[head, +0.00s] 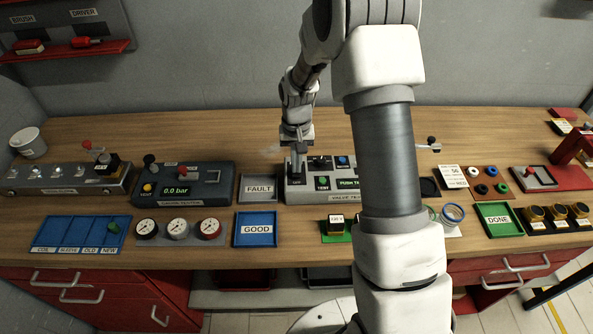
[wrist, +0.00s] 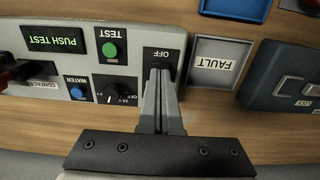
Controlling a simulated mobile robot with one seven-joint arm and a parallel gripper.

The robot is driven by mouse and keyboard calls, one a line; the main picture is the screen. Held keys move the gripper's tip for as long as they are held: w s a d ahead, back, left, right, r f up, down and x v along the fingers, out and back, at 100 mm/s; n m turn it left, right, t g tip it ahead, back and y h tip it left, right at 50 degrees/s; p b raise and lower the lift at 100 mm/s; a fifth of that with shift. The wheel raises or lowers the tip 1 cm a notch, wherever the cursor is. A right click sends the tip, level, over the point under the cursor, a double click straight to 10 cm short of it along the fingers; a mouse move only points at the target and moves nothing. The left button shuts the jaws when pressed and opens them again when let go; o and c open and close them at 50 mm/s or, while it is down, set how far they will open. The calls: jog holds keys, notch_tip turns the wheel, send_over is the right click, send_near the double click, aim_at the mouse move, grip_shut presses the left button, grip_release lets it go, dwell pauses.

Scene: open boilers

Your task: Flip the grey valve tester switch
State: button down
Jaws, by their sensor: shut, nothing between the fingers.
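The grey valve tester (head: 337,190) sits on the wooden bench in the middle of the head view, partly behind my arm. In the wrist view the tester (wrist: 140,45) appears upside down, with a green TEST button (wrist: 110,50), a blue WATER button (wrist: 77,93), a black knob (wrist: 112,96) and a green PUSH TEST display (wrist: 57,40). The switch plate marked OFF (wrist: 163,54) is at its end near the FAULT tray. My gripper (wrist: 160,75) is shut and empty, its fingertips at this plate. They hide most of the switch, and I cannot tell whether they touch it.
The FAULT tray (head: 258,200) lies just left of the tester, with another tester (head: 185,175) reading 0.0 bar beyond it. The blue GOOD tray (head: 256,242) is in front. Gauges (head: 178,229) and a green mat with a part stand near the bench's front edge.

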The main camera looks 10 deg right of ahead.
jog(key=shift+f+b, duration=0.6)
jog(key=shift+f, duration=0.2)
jog(key=shift+r, duration=0.15)
jog(key=shift+r+p, duration=2.05)
jog(key=shift+r, duration=1.35)
